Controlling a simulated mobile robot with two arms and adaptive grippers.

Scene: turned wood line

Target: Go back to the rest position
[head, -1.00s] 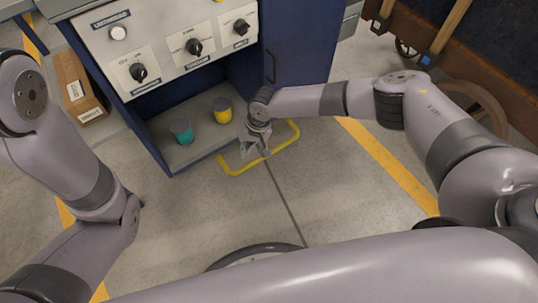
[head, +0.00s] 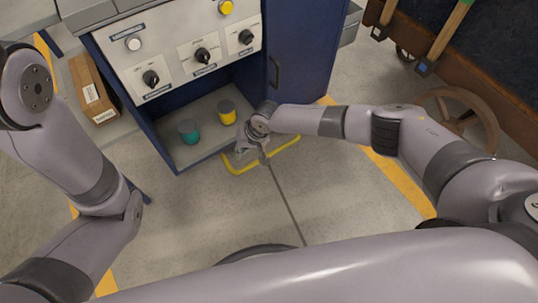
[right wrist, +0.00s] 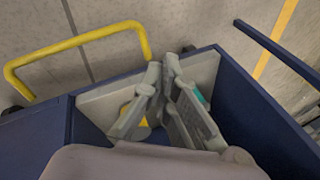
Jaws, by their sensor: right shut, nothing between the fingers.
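My right gripper (head: 254,158) is in front of the blue cabinet's open lower compartment, above the yellow floor rail (head: 240,171). Its fingers are together with nothing between them; they also show in the right wrist view (right wrist: 163,66). In that view the fingers hide parts of a yellow item (right wrist: 140,131) and a teal item. My right arm stretches in from the right of the head view. My left arm bends down along the left edge; its gripper is out of the picture.
The cabinet's panel (head: 172,55) has black knobs and buttons.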

